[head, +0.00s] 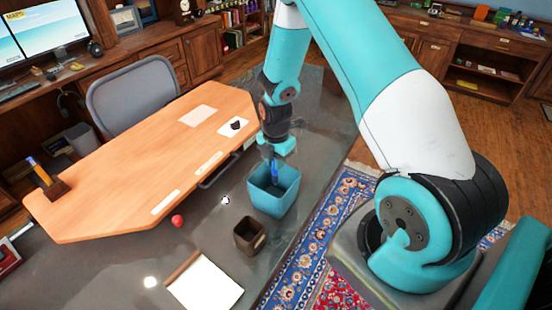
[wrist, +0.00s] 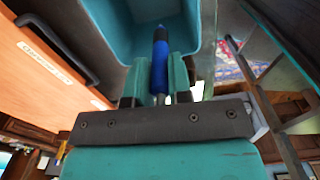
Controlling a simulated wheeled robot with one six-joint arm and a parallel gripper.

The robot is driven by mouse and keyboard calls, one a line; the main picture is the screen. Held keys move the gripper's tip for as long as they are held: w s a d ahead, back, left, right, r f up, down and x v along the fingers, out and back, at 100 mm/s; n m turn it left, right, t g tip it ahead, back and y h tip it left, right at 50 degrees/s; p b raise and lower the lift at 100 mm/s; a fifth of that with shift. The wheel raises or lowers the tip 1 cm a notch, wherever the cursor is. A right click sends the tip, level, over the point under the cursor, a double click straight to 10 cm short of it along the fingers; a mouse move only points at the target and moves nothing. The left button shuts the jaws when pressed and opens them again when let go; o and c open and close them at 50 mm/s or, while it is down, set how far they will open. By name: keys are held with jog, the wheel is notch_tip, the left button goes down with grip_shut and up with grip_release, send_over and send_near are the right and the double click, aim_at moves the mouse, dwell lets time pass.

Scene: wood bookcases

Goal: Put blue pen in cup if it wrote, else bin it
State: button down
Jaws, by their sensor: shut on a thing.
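The blue pen (head: 275,172) hangs upright in my gripper (head: 276,156). In the wrist view the blue pen (wrist: 161,58) stands between the two teal fingers of my gripper (wrist: 160,72), which are shut on it. The pen is over the opening of the teal bin (head: 285,200), its lower end at or inside the mouth; I cannot tell how deep. The bin (wrist: 104,22) also fills the top of the wrist view. A small brown square cup (head: 248,243) stands in front of the bin and looks empty.
The orange wooden desk (head: 120,165) lies to the left, with a pen holder (head: 52,187) holding pens at its far left end. A white pad (head: 206,284) lies on the dark surface in front. A red ball (head: 177,221) sits near the desk edge. A grey chair (head: 135,90) stands behind.

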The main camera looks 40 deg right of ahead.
jog(key=shift+f, duration=0.65)
jog(key=c, duration=1)
grip_release()
jog(key=shift+o, duration=0.2)
jog(key=shift+r, duration=0.15)
notch_tip(320, 180, up, 17)
jog(key=b, duration=0.4)
jog(key=shift+r, duration=0.1)
